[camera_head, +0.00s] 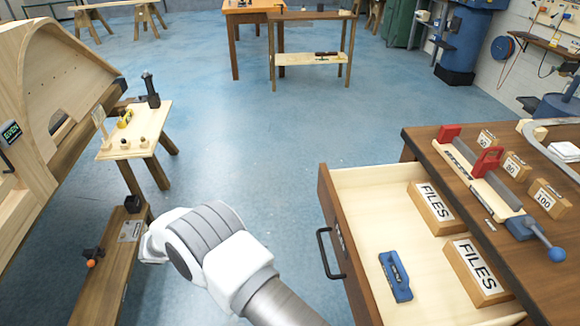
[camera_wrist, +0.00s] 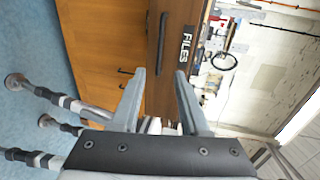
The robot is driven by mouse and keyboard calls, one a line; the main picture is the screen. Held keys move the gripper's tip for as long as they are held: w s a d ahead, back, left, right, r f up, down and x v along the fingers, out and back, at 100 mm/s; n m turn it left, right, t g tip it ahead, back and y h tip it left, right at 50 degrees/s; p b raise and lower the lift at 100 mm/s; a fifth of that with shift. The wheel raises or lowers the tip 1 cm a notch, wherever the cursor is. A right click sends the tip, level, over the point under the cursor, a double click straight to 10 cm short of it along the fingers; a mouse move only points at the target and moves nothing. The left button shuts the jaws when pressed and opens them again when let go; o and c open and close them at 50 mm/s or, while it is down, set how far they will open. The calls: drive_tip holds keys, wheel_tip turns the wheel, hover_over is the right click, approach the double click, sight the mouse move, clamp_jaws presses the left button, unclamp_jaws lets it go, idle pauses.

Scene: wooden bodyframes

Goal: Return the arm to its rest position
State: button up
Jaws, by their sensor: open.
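My gripper (camera_wrist: 158,90) shows in the wrist view with its two grey fingers spread apart and nothing between them. Beyond the fingers in that view is a wooden cabinet front with a dark handle and a "FILES" label (camera_wrist: 186,45). In the head view my white and grey arm reaches from the bottom centre toward the left, over the floor. Its fingers are not visible there.
An open drawer (camera_head: 372,180) at the right holds two "FILES" blocks (camera_head: 432,207) and a blue tool (camera_head: 396,277). A workbench (camera_head: 425,140) with a red-jawed vise stands above it. A wooden bench (camera_head: 105,260) and small table (camera_head: 150,125) stand left. Blue floor between is clear.

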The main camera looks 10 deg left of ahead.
drive_tip(key=shift+r, duration=0.1)
drive_tip(key=w+d+r+m+g+y+p, duration=0.2)
drive_tip(key=d+r+m+g+y, duration=0.15)
drive_tip(key=d+r+m, duration=0.75)
drive_tip(key=w+d+r+m+g+y+p, duration=0.1)
drive_tip(key=w+d+r+m+g+y, duration=0.2)
drive_tip(key=d+r+m, duration=0.75)
drive_tip(key=s+d+r+m+t+y+p, duration=0.2)
drive_tip(key=s+d+r+m+t+y, duration=0.1)
drive_tip(key=s+d+r+m, duration=0.3)
drive_tip(key=s+d+r+m+t+y+p, duration=0.2)
drive_tip(key=s+d+r+m+y, duration=0.3)
drive_tip(key=s+m, duration=0.5)
wheel_tip(320, 180, up, 2)
drive_tip(key=d+m+t, duration=0.1)
drive_tip(key=m, duration=0.2)
drive_tip(key=shift+d+r, duration=0.15)
drive_tip(key=shift+d, duration=0.1)
